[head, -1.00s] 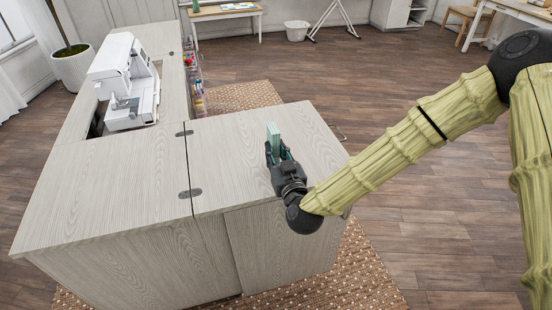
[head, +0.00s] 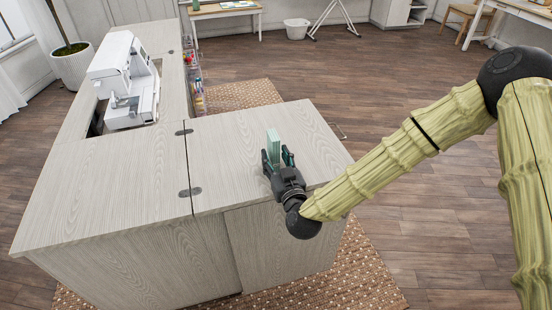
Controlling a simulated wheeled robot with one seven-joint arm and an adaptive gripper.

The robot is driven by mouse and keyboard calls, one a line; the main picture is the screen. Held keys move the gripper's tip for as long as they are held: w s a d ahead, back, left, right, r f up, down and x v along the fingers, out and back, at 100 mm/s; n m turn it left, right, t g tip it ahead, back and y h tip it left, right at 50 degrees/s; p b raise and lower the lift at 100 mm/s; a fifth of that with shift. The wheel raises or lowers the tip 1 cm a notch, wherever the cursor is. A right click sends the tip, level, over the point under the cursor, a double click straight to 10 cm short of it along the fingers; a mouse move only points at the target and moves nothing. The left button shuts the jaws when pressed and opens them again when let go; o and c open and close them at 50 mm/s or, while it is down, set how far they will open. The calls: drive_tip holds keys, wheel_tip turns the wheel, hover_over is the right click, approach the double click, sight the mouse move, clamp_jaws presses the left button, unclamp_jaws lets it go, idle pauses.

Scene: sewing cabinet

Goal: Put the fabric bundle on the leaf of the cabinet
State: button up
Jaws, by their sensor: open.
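The fabric bundle (head: 273,143) is a small green upright block. It stands on the leaf (head: 235,135) of the cabinet, the pale wood-grain panel on the right side, hinged to the main top. My gripper (head: 277,160) is at the bundle's near side, over the front part of the leaf. Its fingers are spread apart, one on each side of the bundle's near end. The lower part of the bundle is hidden behind the fingers, so I cannot tell whether they touch it.
A white sewing machine (head: 123,80) sits in the cabinet's main top (head: 110,180). Racks of coloured supplies (head: 196,85) hang along the cabinet's inner side. A patterned rug (head: 330,275) lies below. The leaf is clear left of the bundle, and wooden floor (head: 410,120) is open on the right.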

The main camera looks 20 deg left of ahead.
drive_tip(key=shift+r, duration=0.15)
drive_tip(key=b+v, duration=0.1)
drive_tip(key=v, duration=1.1)
drive_tip(key=s+d+f+m+g+h, duration=0.1)
drive_tip(key=s+d+f+g+h, duration=0.15)
drive_tip(key=d+f, duration=0.4)
drive_tip(key=s+d+f+m+g+h, duration=0.1)
drive_tip(key=s+d+f+g, duration=0.25)
drive_tip(key=f, duration=0.55)
drive_tip(key=s+d+f+g+h, duration=0.1)
drive_tip(key=s+d+f+g, duration=0.15)
drive_tip(key=d+f, duration=0.4)
drive_tip(key=s+d+f+m+g+h, duration=0.2)
drive_tip(key=s+d+f, duration=0.3)
drive_tip(key=s+d, duration=0.4)
drive_tip(key=s+d+f+m+g+h, duration=0.3)
drive_tip(key=s+d+f+g, duration=0.1)
drive_tip(key=s+d, duration=0.5)
drive_tip(key=shift+d+f, duration=0.25)
drive_tip(key=shift+f, duration=0.65)
drive_tip(key=shift+g+h, duration=0.25)
drive_tip(key=shift+c, duration=0.2)
